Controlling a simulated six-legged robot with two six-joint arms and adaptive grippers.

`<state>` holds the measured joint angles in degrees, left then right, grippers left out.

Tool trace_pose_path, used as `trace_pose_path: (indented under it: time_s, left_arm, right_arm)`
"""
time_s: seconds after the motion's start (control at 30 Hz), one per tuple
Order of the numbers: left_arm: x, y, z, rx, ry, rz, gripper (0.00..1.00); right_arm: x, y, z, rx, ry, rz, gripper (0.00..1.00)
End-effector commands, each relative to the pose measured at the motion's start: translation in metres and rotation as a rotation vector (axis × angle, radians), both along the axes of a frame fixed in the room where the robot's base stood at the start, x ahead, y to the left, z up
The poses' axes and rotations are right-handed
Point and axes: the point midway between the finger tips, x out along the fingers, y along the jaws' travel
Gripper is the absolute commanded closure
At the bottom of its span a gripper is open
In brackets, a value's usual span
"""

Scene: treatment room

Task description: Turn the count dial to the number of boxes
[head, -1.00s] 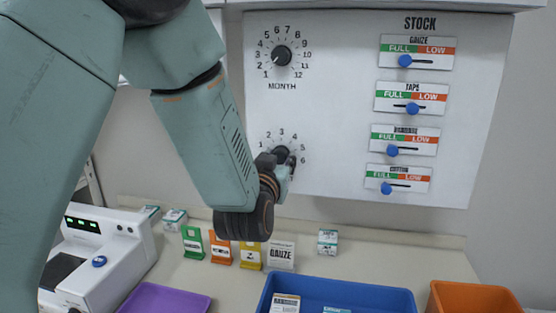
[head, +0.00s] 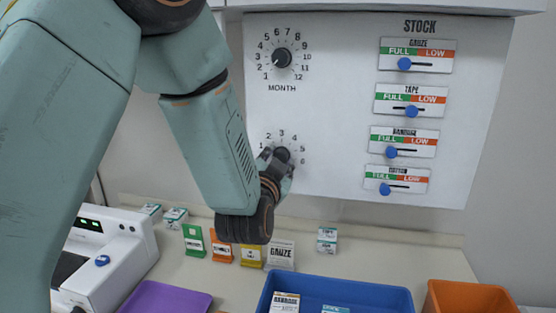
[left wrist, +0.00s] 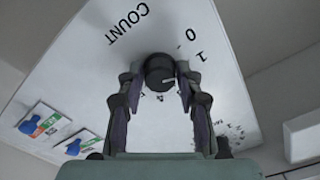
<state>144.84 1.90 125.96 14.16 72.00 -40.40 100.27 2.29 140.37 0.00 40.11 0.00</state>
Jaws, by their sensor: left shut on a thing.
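The count dial (head: 282,154) is a dark round knob low on the white wall panel, with numbers around it. My left gripper (head: 276,163) is shut on the knob. A blue tray (head: 392,297) holds small white boxes (head: 285,303), cut off by the frame. My right gripper is out of view.
Above is the month dial (head: 282,58); at right are STOCK sliders with blue knobs (head: 404,64). Another box (head: 327,240), coloured cards (head: 221,246) and a gauze sign (head: 281,255) stand on the counter. A purple tray (head: 165,299), orange bin (head: 470,297) and white machine (head: 118,245) are in front.

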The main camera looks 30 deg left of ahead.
Motion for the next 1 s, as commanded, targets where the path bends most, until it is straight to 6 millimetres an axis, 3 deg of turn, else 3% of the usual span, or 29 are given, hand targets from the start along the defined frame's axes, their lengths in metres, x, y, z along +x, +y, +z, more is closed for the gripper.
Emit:
trace_pose_path:
  time_s: [0.43,0.47,0.5,0.73,1.0]
  left_arm:
    - [-0.0001,-0.0006,0.0001,0.013,0.002,-0.002,0.96]
    - [-0.0001,-0.0006,0.0001,0.013,0.002,-0.002,0.64]
    - [-0.0001,-0.0006,0.0001,0.013,0.002,-0.002,0.6]
    - [0.0,-0.0003,0.0001,0.012,0.003,-0.001,0.41]
    - [-0.0003,-0.0004,0.0001,0.012,0.002,-0.001,0.41]
  right_arm:
    - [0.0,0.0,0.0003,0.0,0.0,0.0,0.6]
    - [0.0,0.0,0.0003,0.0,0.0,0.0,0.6]
    - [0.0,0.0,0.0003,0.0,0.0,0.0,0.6]
    - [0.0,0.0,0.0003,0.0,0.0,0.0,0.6]
    - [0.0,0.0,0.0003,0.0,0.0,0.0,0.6]
